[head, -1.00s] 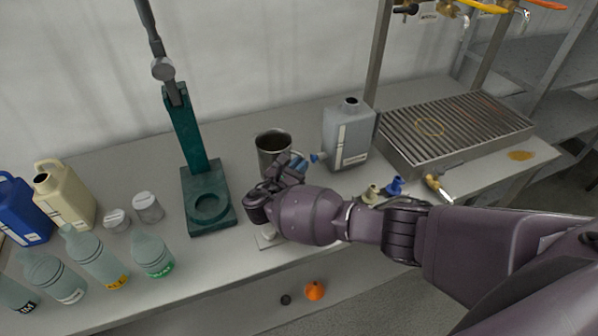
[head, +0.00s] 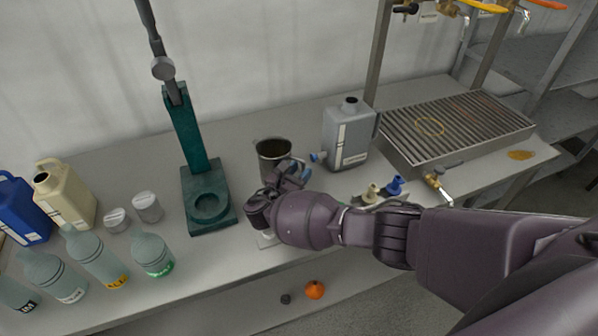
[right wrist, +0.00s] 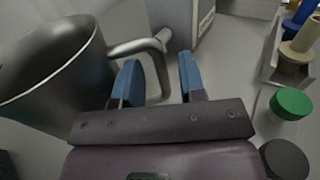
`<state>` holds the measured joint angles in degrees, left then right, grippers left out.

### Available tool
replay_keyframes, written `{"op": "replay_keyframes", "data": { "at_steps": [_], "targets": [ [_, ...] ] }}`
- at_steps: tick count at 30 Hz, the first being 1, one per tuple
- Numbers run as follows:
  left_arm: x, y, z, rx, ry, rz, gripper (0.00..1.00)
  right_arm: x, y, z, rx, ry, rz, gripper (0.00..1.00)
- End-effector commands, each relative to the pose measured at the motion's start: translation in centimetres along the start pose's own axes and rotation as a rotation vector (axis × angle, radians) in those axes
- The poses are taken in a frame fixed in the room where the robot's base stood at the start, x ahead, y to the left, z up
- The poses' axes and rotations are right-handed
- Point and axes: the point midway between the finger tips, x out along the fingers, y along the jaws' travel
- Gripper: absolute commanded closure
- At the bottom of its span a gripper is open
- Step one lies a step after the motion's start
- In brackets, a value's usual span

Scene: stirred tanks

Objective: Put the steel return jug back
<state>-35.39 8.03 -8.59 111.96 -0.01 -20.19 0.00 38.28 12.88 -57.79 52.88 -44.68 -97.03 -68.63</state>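The steel jug (head: 272,158) stands near the middle of the bench in the head view, its mouth facing up; its lower part is partly hidden by my right gripper. In the right wrist view the jug (right wrist: 55,75) fills the left side, and its handle (right wrist: 140,45) reaches towards the gap between my fingers. My right gripper (head: 292,172) is at the jug's front right. Its two blue fingers (right wrist: 161,75) stand apart, one on each side of the handle's line, with visible space. My left gripper is not in view.
A green stand (head: 206,195) is left of the jug. A grey canister (head: 348,138) stands right behind, beside a grated drain tray (head: 450,125). Small fittings (head: 385,190) lie at the front right. Several bottles (head: 95,260) crowd the left. Bench behind the jug is clear.

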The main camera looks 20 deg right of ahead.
Motion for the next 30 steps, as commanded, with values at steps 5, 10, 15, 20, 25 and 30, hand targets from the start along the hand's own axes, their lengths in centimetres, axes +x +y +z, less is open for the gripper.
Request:
{"op": "replay_keyframes", "data": {
  "at_steps": [5,10,15,20,25,30],
  "targets": [
    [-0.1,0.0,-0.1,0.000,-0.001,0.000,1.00,0.0,0.0,0.2,0.000,0.000,0.000,0.63],
    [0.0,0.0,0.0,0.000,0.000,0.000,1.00,-1.8,0.0,0.1,0.001,0.002,0.002,0.63],
    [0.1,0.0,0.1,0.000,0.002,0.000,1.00,-4.6,0.1,0.1,0.001,0.002,0.003,0.63],
    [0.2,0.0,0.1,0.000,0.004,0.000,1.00,-6.5,0.1,0.2,0.001,0.002,0.002,0.63],
    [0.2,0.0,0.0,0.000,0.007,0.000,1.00,-7.4,0.0,0.2,0.000,0.000,0.000,0.63],
    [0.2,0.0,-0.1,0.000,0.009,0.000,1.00,-7.5,0.0,0.2,0.000,-0.001,0.000,0.63]
  ]
}}
